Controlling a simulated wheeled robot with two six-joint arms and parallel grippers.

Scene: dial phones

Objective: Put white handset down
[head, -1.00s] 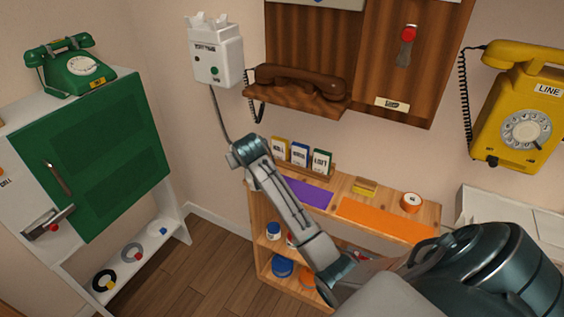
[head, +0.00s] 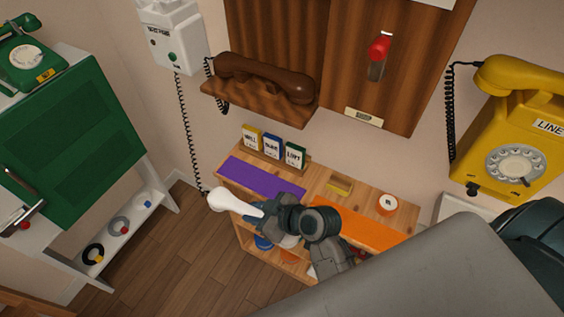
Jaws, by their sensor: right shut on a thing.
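The white handset (head: 222,200) is at the left front corner of the wooden shelf unit, near the purple mat (head: 262,177). My right gripper (head: 258,209) is shut on it, and the arm hides part of the handset. I cannot tell whether the handset touches the shelf top. A black coiled cord (head: 186,130) runs from it up to the white wall phone (head: 172,38). My left gripper is out of view.
The shelf top also holds several small cards (head: 273,147), an orange mat (head: 372,236), and a tape roll (head: 387,203). A brown phone (head: 262,78) and yellow phone (head: 512,130) are on the wall. A green cabinet (head: 75,125) stands left.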

